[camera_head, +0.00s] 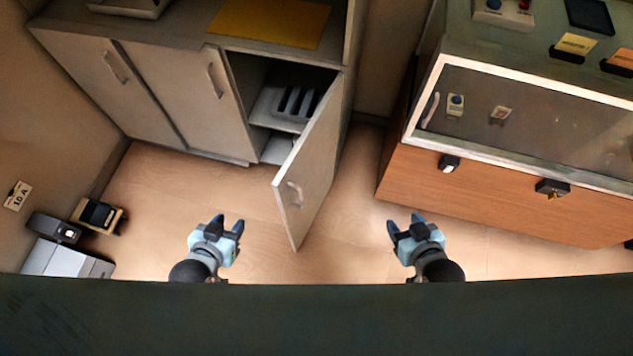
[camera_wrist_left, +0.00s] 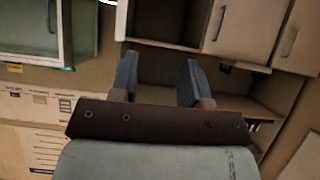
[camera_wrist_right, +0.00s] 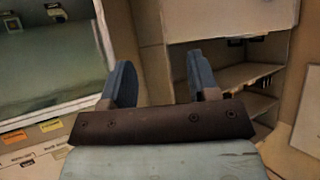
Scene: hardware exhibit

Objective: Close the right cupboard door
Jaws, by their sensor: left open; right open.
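The right cupboard door (camera_head: 312,155) stands wide open in the head view, swung out toward me from its hinge on the cupboard's right side. Its handle (camera_head: 295,194) is near the free edge. The open fingers also show in the left wrist view (camera_wrist_left: 158,80) and the right wrist view (camera_wrist_right: 163,82).
The other cupboard doors (camera_head: 145,90) are shut. A glass-fronted display case (camera_head: 520,125) on a wooden base (camera_head: 470,185) stands at the right. Small boxes (camera_head: 70,245) sit at the lower left. The wooden floor (camera_head: 190,185) before the cupboard is clear.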

